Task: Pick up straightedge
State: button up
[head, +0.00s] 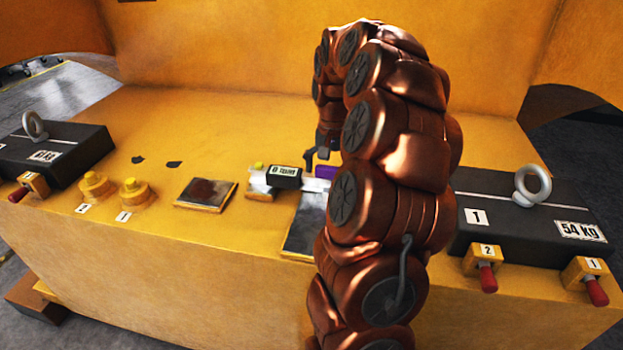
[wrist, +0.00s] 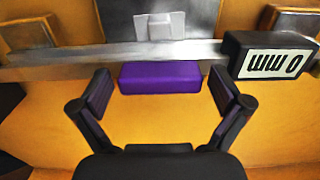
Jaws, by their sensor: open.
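The straightedge is a long silver metal bar (wrist: 60,63) running across the wrist view, with a purple grip block (wrist: 160,77) on its near side. A black box with a white label reading "0 mm" (wrist: 266,57) sits at its right end in the wrist view. In the head view the black box (head: 284,177) is left of my arm, and a bit of the purple block (head: 325,171) shows. My gripper (wrist: 163,85) is open, with its fingertips on either side of the purple block and apart from it. My arm hides much of the straightedge in the head view.
A black casting marked 54 kg (head: 525,215) with a ring stands at the right. Another dark casting (head: 60,150) stands at the left. Yellow knobs (head: 133,190) and a dark square plate (head: 205,194) line the yellow bench. The bench surface behind them is mostly clear.

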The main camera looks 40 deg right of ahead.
aim_at(331, 168)
jog(key=c, duration=1.6)
jog(key=shift+r+b, duration=1.2)
jog(key=shift+r, duration=3.85)
